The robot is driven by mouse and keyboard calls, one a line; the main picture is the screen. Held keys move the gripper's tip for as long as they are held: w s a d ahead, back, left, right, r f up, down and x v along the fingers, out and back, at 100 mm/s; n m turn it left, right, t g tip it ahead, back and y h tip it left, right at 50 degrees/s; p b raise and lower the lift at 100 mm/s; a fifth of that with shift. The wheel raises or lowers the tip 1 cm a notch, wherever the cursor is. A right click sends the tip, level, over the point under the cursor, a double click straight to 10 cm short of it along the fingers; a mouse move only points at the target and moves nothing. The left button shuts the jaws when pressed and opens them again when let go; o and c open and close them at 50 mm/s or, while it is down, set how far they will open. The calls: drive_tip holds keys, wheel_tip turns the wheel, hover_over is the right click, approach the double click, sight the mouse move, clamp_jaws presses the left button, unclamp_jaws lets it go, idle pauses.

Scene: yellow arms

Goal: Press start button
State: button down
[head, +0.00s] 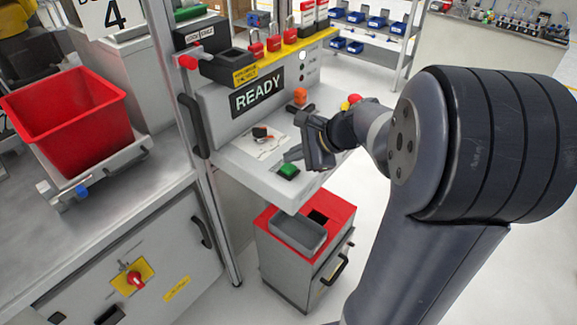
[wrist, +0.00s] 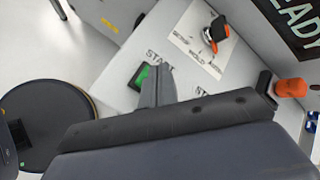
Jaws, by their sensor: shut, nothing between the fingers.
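The green start button (head: 288,171) sits on the sloped grey panel (head: 255,170) below the READY sign. It also shows in the wrist view (wrist: 139,77), beside the printed word START and partly covered by my fingers. My gripper (head: 291,154) is shut and empty, with its fingertips close to the button in the head view. In the wrist view the closed fingers (wrist: 158,80) stand just right of the button's visible green part. I cannot tell whether they touch it.
A black and orange selector switch (head: 262,134) and an orange-red knob (head: 300,96) sit farther up the panel. A red-topped cabinet (head: 335,225) stands below. A red bin (head: 68,115) is at left, past a metal post and black handle (head: 193,125).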

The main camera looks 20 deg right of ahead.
sight(293, 168)
drive_tip(key=shift+f, duration=0.1)
drive_tip(key=shift+f+b, duration=0.35)
drive_tip(key=shift+f+b, duration=0.35)
drive_tip(key=shift+f, duration=0.1)
idle(0.6)
drive_tip(key=shift+r, duration=0.15)
drive_tip(key=shift+r+p, duration=0.75)
drive_tip(key=shift+p, duration=0.05)
wheel_tip(293, 168, up, 5)
drive_tip(key=p, duration=0.4)
idle(0.9)
